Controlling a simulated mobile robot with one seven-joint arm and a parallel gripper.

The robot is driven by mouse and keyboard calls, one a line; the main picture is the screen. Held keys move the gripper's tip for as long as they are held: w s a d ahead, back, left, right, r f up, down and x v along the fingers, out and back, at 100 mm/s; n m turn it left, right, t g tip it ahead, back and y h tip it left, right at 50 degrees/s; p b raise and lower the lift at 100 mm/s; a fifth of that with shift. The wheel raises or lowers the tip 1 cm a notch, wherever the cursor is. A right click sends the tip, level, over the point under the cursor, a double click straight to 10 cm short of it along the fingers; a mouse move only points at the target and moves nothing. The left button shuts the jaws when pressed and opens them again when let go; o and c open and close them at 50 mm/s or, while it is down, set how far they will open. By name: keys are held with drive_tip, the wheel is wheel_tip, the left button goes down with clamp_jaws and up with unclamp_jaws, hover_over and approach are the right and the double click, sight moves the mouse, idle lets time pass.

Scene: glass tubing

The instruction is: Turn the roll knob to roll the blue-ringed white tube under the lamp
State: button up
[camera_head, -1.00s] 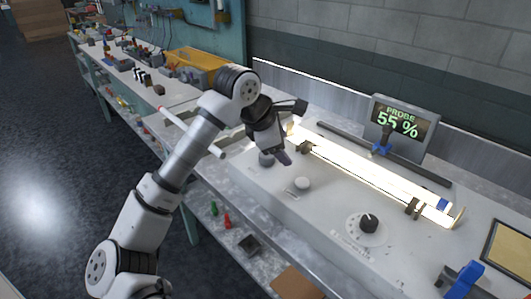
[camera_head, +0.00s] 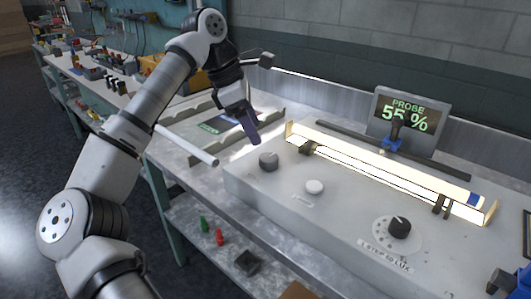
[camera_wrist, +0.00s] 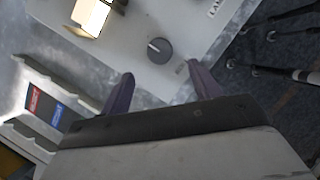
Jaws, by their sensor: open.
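The blue-ringed white tube (camera_head: 400,174) lies along the lit lamp bed, glowing, its blue band (camera_head: 474,199) at the right end. A dark grey knob (camera_head: 268,161) stands on the left end of the pale panel; I take it as the roll knob, but its label is unreadable. In the wrist view the knob (camera_wrist: 159,48) shows a white pointer line, beyond my fingertips. My gripper (camera_head: 252,132) is above and left of the knob in the head view, apart from it. In the wrist view my gripper (camera_wrist: 160,84) has two spread fingers with nothing between.
A display (camera_head: 412,115) reads PROBE 55 %. Dark clips (camera_head: 441,206) hold the lamp bed's ends. A rack (camera_head: 208,127) and another white tube (camera_head: 188,146) lie left of the panel.

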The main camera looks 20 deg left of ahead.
sight(268, 157)
drive_tip(key=x, duration=0.8)
drive_tip(key=shift+f+p, duration=0.2)
drive_tip(key=shift+p, duration=0.15)
